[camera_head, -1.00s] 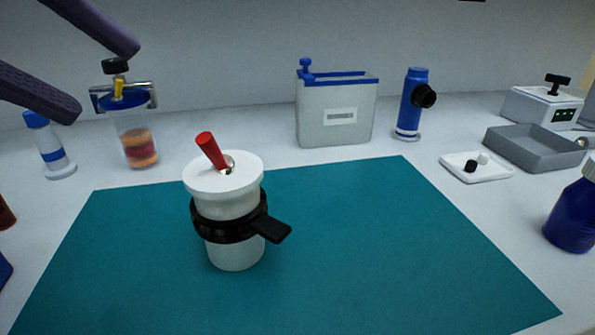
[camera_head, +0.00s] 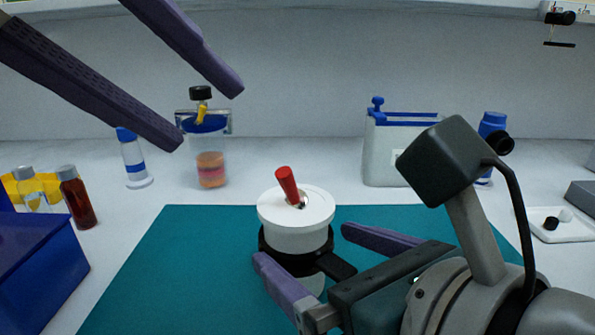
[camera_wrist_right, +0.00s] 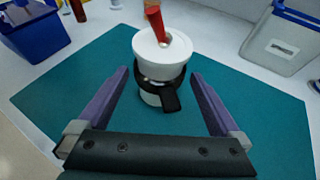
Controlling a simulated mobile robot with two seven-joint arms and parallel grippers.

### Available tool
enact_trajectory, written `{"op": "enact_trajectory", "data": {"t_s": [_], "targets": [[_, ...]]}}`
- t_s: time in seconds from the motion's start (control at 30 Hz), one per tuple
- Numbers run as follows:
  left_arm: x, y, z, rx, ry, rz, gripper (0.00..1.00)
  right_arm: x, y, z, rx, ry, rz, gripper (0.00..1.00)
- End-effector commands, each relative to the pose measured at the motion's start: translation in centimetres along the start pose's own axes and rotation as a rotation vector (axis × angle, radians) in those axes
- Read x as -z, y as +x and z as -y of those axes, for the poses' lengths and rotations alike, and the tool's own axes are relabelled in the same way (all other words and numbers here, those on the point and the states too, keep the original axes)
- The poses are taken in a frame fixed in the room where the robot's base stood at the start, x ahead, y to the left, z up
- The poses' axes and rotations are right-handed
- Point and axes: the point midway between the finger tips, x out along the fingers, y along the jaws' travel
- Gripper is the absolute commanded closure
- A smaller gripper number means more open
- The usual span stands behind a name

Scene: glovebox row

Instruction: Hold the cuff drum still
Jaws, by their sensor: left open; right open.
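The cuff drum (camera_head: 293,218) is a white cylinder with a wide white lid, a red handle (camera_head: 287,185) on top and a black cuff (camera_head: 335,265) with a tab around its body. It stands upright on the teal mat (camera_head: 180,285). My right gripper (camera_head: 300,245) is open, with its purple fingers either side of the drum in the head view. In the right wrist view the drum (camera_wrist_right: 162,55) is ahead, between and beyond the open fingers. My left gripper (camera_head: 212,120) is open and empty, high at the upper left, apart from the drum.
A blue bin (camera_head: 40,265) and a brown bottle (camera_head: 76,198) are at the left. A layered jar (camera_head: 210,160) and a blue-banded bottle (camera_head: 132,160) stand behind the mat. A grey tank (camera_head: 385,160) is at back right. The mat's left part is clear.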

Motion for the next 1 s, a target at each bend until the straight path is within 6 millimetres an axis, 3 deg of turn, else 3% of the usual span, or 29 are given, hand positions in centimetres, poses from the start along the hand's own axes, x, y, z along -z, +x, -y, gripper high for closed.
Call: {"op": "enact_trajectory", "data": {"t_s": [0.1, 0.3, 0.67, 1.0], "targets": [[0.0, 0.0, 0.0, 0.0, 0.0, 0.0, 0.5, -0.1, 2.0, 0.0, 0.001, 0.002, 0.001, 0.0], [0.0, 0.0, 0.0, 0.0, 0.0, 0.0, 0.5, 0.0, 3.9, 0.0, 0.0, 0.004, 0.0, 0.0], [0.0, 0.0, 0.0, 0.0, 0.0, 0.0, 0.5, 0.0, 4.2, 0.0, -0.001, 0.004, -0.001, 0.01], [0.0, 0.0, 0.0, 0.0, 0.0, 0.0, 0.5, 0.0, 4.2, 0.0, -0.001, 0.004, -0.001, 0.39]]}}
